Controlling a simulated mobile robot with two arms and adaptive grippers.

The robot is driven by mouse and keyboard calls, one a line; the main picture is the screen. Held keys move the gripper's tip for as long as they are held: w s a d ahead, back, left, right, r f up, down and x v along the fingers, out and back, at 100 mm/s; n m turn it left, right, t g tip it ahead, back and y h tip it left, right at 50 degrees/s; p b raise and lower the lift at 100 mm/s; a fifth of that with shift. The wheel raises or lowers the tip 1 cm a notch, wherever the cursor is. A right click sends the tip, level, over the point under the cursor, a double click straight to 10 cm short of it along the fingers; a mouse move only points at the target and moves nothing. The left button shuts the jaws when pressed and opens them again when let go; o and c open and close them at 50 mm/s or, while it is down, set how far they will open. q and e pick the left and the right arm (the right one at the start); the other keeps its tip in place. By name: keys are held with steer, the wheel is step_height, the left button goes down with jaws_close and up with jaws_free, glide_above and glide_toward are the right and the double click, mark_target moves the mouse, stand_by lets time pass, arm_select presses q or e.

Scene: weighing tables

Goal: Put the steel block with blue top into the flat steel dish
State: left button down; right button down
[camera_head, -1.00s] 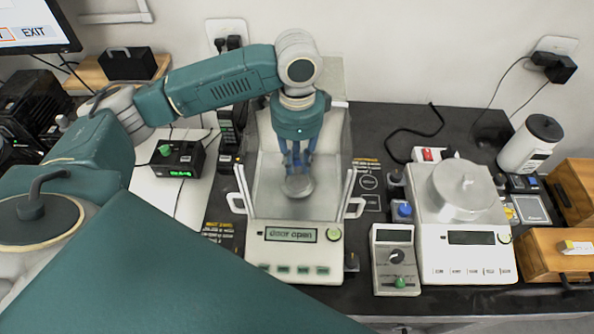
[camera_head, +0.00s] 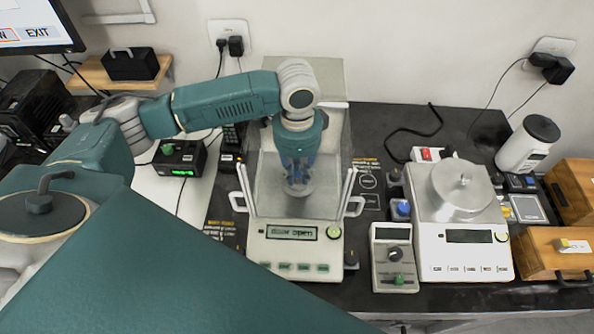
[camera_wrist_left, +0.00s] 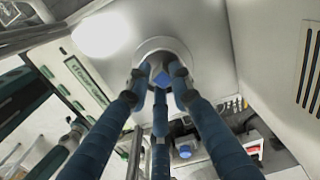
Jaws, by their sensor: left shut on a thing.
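My left gripper (camera_head: 297,186) reaches down into the open balance chamber. The flat steel dish (camera_wrist_left: 157,45) is a round plate under the fingertips, on the balance marked "door open". In the head view the fingers largely cover the dish. I cannot tell whether the block touches it. My right gripper is out of view.
To the right are a blue-topped item (camera_head: 402,209), a small control box (camera_head: 394,258) and a second balance (camera_head: 466,252) with a lidded steel pan. A black box with green display (camera_head: 180,158) stands left.

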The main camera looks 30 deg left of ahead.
arm_select(q)
steer(key=shift+s+d+f, duration=0.1)
steer(key=shift+s+f, duration=0.3)
steer(key=shift+f, duration=0.25)
steer(key=c, duration=1.5)
jaws_free()
steer(key=shift+c, duration=0.2)
steer(key=shift+f, duration=0.1)
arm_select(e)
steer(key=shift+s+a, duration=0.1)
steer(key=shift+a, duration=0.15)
arm_select(q)
steer(key=shift+w, duration=0.1)
steer(key=shift+w, duration=0.1)
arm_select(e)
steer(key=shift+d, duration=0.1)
arm_select(q)
steer(key=shift+w+r+b, duration=0.15)
steer(key=shift+r+b, duration=0.15)
steer(key=shift+r, duration=0.25)
step_height(320, 180, up, 12)
steer(key=b, duration=0.1)
steer(key=shift+r, duration=0.25)
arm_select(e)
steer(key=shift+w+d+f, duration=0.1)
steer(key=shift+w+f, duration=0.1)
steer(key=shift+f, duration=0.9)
arm_select(q)
steer(key=shift+w, duration=0.1)
